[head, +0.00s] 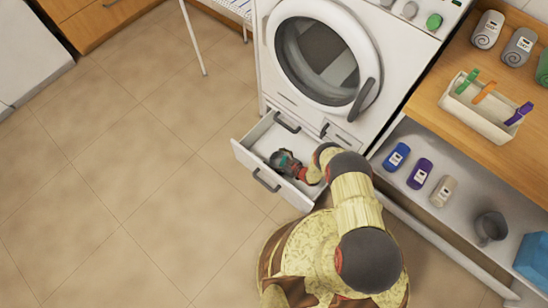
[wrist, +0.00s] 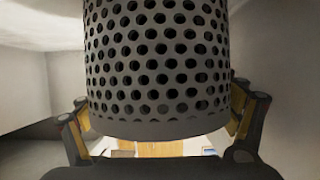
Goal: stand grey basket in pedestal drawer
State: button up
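The grey basket (wrist: 158,70) fills the middle of the wrist view, a round-walled holder with rows of round holes and a plain solid rim. My gripper (head: 284,161) reaches down into the open pedestal drawer (head: 242,153), below the washing machine. In the wrist view its two fingers lie against the left and right sides of the basket, with pale drawer walls around it. In the head view my gripper and wrist cover most of the basket, so I cannot tell whether its base touches the drawer floor.
The washing machine (head: 271,62) stands behind the drawer. At right, a wooden top (head: 500,130) carries a white peg box (head: 478,118) and rolled towels. The shelf below holds several small bottles, a dark grey cup (head: 490,227) and a blue box (head: 533,256). The floor at left is clear.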

jog(key=shift+o, duration=1.2)
jog(key=shift+r, duration=0.15)
jog(key=p+v, duration=0.4)
jog(key=v, duration=0.8)
